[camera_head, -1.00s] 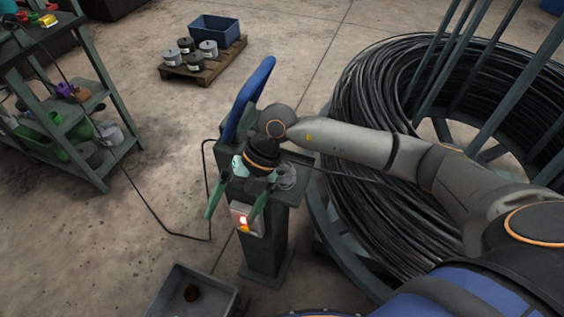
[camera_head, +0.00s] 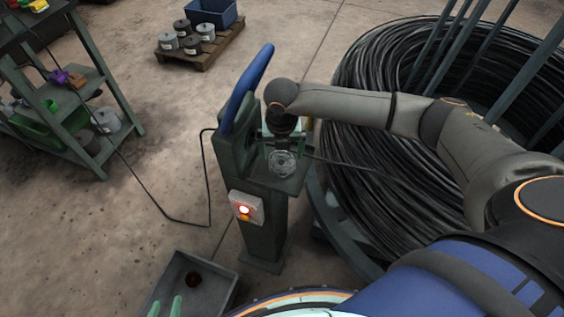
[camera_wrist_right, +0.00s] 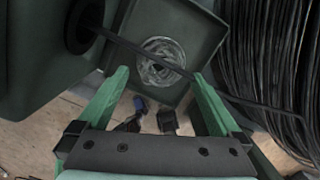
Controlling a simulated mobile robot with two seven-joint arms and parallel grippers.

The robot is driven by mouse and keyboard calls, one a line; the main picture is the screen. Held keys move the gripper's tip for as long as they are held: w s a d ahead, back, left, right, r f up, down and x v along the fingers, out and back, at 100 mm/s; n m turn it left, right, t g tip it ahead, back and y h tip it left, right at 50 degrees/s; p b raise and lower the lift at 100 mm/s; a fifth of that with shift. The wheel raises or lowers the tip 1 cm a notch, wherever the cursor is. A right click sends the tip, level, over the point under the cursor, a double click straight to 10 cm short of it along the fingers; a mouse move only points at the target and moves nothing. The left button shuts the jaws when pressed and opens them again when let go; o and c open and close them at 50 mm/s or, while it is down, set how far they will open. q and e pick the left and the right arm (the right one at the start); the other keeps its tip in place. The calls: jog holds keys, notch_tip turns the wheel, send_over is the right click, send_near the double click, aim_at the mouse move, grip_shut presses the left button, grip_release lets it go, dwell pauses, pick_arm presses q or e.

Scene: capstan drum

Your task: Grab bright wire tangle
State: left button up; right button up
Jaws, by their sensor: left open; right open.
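The bright wire tangle (camera_head: 283,164), a silvery coil, lies on the top plate of the dark green post (camera_head: 265,225). In the right wrist view the wire tangle (camera_wrist_right: 162,62) sits ahead, between and beyond the fingertips. My right gripper (camera_wrist_right: 158,78) is open and empty, with its green fingers apart. In the head view its wrist is just behind the tangle, and its fingers are hard to make out.
A large cable reel (camera_head: 350,140) stands right. The grey bin (camera_head: 222,283) holds a dark round thing.

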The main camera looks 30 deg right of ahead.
aim_at(282, 158)
jog(key=shift+w+d+f+p, duration=0.1)
jog(key=shift+w+f+p, duration=0.05)
jog(key=shift+f, duration=1.05)
jog(key=shift+w+d+f+p, duration=0.1)
jog(key=shift+f+p, duration=0.05)
jog(key=shift+f, duration=1)
jog(key=c, duration=1.2)
jog(key=shift+r, duration=0.15)
